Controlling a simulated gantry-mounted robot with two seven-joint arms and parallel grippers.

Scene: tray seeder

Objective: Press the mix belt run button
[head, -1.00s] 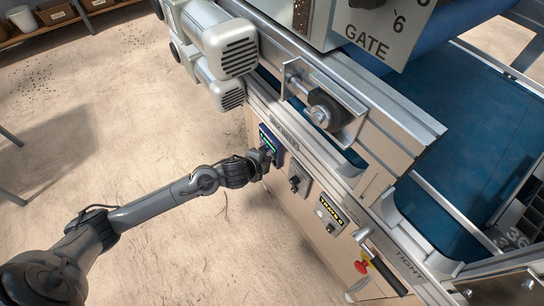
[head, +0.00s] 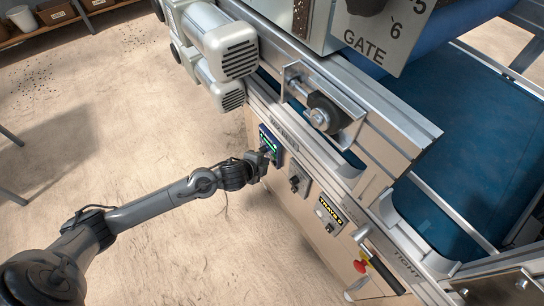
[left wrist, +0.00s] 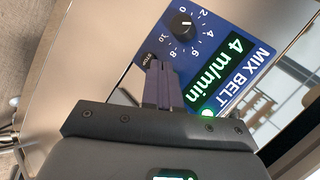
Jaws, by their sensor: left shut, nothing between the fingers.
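The mix belt panel (head: 270,142) is a small blue box on the side of the machine. In the left wrist view the blue panel (left wrist: 210,52) shows a black dial (left wrist: 183,25), a green display (left wrist: 217,72) reading 4 m/min and the words MIX BELT. A small dark button (left wrist: 151,58), seemingly marked STOP, shows just beyond my fingertips. My left gripper (left wrist: 158,68) is shut and empty, its fingers in front of the panel; I cannot tell whether they touch it. In the head view my left gripper (head: 267,153) is at the panel. No run button is clearly seen; the fingers hide part of the panel.
A grey switch box (head: 298,178), a TRAYS display panel (head: 329,214) and a red knob (head: 360,266) lie further along the machine side. Grey motors (head: 225,45) jut out above. A blue belt (head: 455,150) lies right. The floor at left is open.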

